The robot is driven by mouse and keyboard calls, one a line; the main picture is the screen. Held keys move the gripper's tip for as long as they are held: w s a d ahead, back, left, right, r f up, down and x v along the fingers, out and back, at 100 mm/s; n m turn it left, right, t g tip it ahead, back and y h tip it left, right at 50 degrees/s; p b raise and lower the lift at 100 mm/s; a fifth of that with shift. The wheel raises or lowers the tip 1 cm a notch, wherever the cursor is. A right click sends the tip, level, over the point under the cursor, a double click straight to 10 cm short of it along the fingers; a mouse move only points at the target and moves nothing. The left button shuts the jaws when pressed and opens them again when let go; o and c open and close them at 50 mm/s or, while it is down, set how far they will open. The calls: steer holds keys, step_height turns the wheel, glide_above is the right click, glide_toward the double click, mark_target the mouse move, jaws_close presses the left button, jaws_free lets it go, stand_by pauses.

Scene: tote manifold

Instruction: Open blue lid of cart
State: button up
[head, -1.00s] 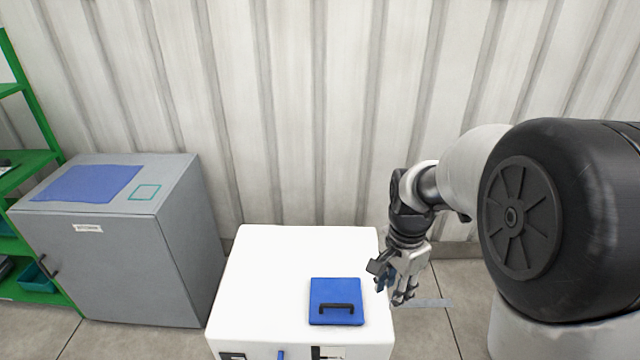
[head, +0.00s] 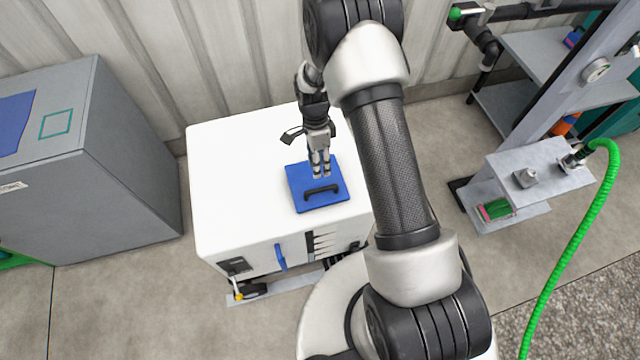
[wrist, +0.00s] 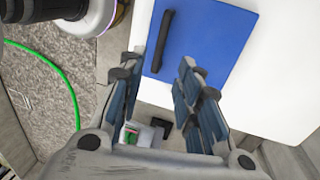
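The white cart (head: 225,200) stands on the floor in front of the corrugated wall. Its square blue lid (head: 305,203) lies flat on the top and looks closed. A black bar handle (head: 321,190) is fixed near the lid's front edge. My gripper (head: 321,176) is over the lid, just behind the handle in the head view. In the wrist view, the blue lid (wrist: 215,45) and its handle (wrist: 160,42) show beyond the fingertips. My gripper (wrist: 160,75) is open there, with a clear gap between the fingers and nothing in it. Whether the fingers touch the lid I cannot tell.
A grey cabinet (head: 120,170) stands left of the cart. At the right is a grey shelf stand (head: 540,165) with a green hose (head: 575,240). The floor between cart and stand is mostly clear. A blue handle (head: 280,258) sits on the cart's front.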

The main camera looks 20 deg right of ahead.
steer(key=b, duration=0.2)
glide_above(321, 184)
steer(key=s+a, duration=0.1)
steer(key=s, duration=0.3)
steer(key=f, duration=0.9)
steer(key=shift+w+a+f, duration=0.1)
steer(key=shift+w+f, duration=0.1)
steer(key=shift+w, duration=0.05)
jaws_close()
